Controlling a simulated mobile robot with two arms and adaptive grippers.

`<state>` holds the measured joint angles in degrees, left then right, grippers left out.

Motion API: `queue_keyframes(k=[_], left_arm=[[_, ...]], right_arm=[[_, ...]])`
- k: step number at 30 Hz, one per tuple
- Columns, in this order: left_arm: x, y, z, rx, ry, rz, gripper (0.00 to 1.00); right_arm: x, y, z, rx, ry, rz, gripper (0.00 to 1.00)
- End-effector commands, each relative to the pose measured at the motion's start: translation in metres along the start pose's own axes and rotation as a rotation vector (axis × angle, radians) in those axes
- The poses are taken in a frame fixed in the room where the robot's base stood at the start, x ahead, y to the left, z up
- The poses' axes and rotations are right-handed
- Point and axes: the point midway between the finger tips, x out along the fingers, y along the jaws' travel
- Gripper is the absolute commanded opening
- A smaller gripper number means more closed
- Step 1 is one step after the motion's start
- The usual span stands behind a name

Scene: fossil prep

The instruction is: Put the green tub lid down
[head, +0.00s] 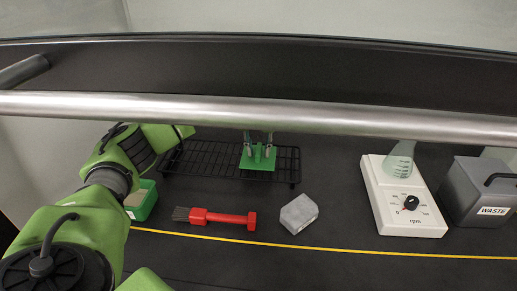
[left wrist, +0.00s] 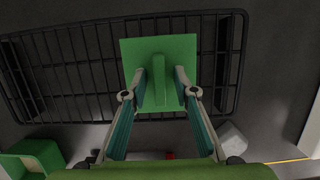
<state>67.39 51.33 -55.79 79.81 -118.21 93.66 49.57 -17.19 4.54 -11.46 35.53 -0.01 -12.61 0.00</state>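The green tub lid (head: 258,163) lies flat on the black wire rack (head: 180,168), towards its right part. In the left wrist view the lid (left wrist: 184,50) is a green square with a raised ridge handle in its middle. My left gripper (head: 258,149) is above the lid, with one finger on each side of the handle. In the left wrist view the fingertips (left wrist: 161,76) stand apart from the handle, with a small gap on each side. My right gripper is not in view.
A red-handled brush (head: 225,217) and a grey block (head: 299,213) lie in front of the rack. A white stirrer (head: 405,215) with a flask (head: 400,158) and a grey waste bin (head: 480,190) stand at the right. A metal bar (head: 350,119) crosses above the bench.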

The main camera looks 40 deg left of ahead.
Motion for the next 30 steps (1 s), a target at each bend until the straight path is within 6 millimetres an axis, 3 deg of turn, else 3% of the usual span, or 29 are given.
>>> queue_keyframes(k=[10,24,30], left_arm=[[-0.009,0.0,0.0,0.001,0.002,0.001,0.27],[-0.102,-0.001,0.001,0.001,0.0,-0.001,0.27],[-0.12,0.0,0.001,0.0,0.001,0.001,0.27]], right_arm=[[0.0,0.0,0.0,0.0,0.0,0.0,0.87],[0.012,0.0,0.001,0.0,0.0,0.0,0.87],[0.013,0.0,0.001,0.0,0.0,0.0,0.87]])
